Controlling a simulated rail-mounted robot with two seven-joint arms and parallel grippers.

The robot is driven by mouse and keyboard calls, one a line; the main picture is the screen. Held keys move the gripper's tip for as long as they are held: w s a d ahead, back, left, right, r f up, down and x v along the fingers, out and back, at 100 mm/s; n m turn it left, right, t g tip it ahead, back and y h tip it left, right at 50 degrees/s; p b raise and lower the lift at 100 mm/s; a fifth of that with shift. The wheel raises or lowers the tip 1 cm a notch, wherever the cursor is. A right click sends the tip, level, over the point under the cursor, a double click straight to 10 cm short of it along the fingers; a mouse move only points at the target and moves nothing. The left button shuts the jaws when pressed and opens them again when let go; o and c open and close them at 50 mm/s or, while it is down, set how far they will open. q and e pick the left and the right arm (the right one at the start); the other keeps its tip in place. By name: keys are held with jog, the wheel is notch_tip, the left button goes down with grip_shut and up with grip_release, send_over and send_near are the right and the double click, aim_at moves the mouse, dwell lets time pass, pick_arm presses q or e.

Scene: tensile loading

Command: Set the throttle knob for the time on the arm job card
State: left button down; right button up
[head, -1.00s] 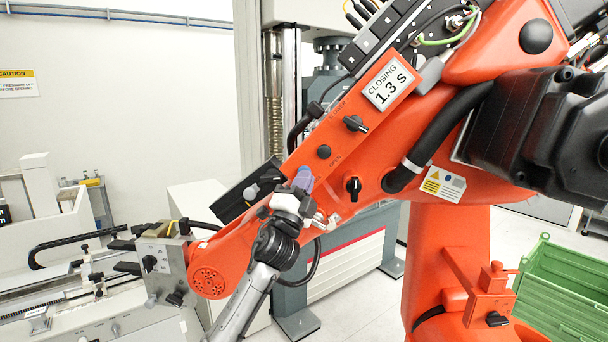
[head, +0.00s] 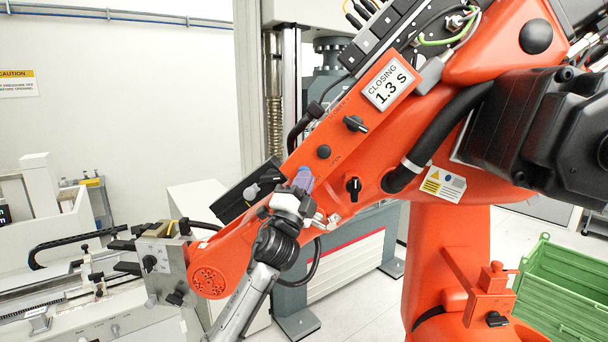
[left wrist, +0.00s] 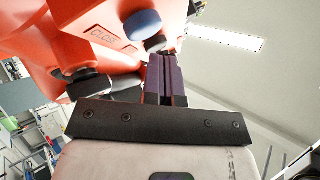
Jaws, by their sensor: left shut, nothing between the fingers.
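The arm job card (head: 390,84) on the orange arm reads "CLOSING 1.3 S". A blue round knob (head: 303,172) sits lower on the orange arm, close to my left gripper (head: 310,185). In the left wrist view the blue knob (left wrist: 143,25) is beside a label that starts "CLOS", just beyond my left gripper's purple fingers (left wrist: 166,72). The fingers are shut and empty; whether they touch anything I cannot tell. Black knobs (head: 355,123) and (head: 353,186) sit farther up the orange arm. Knob scale markings are too small to read. My right gripper is out of view.
A black round plug (head: 323,151) lies between the knobs. A black box (head: 250,190) juts out left of my gripper. A grey bench machine (head: 90,290) stands left, and a green crate (head: 565,290) stands at the right. A grey frame is behind the orange arm.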

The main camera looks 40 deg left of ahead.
pick_arm(q)
jog(key=shift+w+a, duration=0.1)
jog(key=shift+w, duration=0.05)
jog(key=shift+w+a, duration=0.15)
jog(key=shift+w, duration=0.05)
dwell(0.6)
jog(key=shift+w+a+b, duration=0.15)
jog(key=shift+w+b, duration=0.1)
jog(key=shift+b, duration=0.05)
jog(key=shift+w+a, duration=0.1)
jog(key=shift+w, duration=0.05)
dwell(0.3)
dwell(0.9)
dwell(0.6)
dwell(1.0)
